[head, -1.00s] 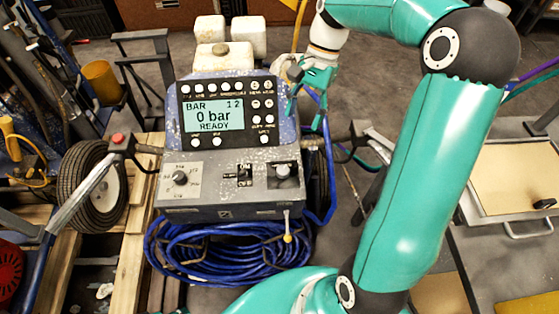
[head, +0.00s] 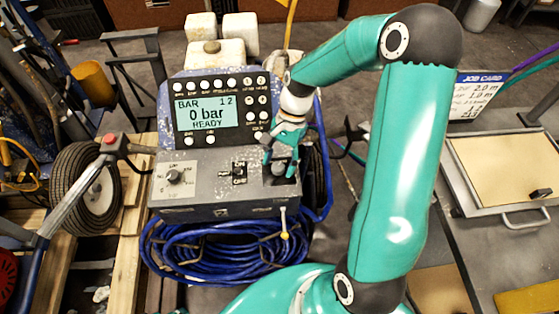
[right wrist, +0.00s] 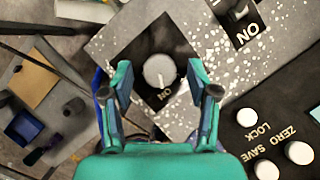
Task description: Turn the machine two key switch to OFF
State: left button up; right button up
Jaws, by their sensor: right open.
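The key switch, a round grey knob (right wrist: 159,70) on a black square plate, sits on the machine's sloped grey panel. In the right wrist view its pale mark points towards the word ON. My right gripper (right wrist: 158,88) is open, with one teal finger on each side of the knob, and appears not to grip it. In the head view the right gripper (head: 280,164) is over the panel's right end and partly hides the knob. The line striper's display (head: 207,113) reads 0 bar and READY. My left gripper is not in view.
A black switch (head: 239,172) marked ON is beside the key switch, and a dial (head: 175,176) is at the panel's left. Buttons (right wrist: 245,116) lie close to my right gripper. A coiled blue hose (head: 215,250) hangs below the panel. A tray (head: 505,170) stands at the right.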

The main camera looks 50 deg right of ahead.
grip_shut()
dwell(0.3)
jog(key=shift+n, duration=0.3)
jog(key=shift+w+n+g+p, duration=0.15)
jog(key=shift+n+g+p, duration=0.3)
jog(key=shift+n, duration=0.65)
jog(key=n+g+h, duration=0.1)
jog(key=n, duration=0.2)
jog(key=shift+w+a+n, duration=0.1)
jog(key=shift+a+n, duration=0.05)
jog(key=shift+n, duration=0.15)
jog(key=n+h, duration=0.1)
jog(key=n, duration=0.1)
jog(key=n+g+h, duration=0.1)
jog(key=n, duration=0.2)
jog(key=shift+w+a+n, duration=0.1)
jog(key=shift+n, duration=0.2)
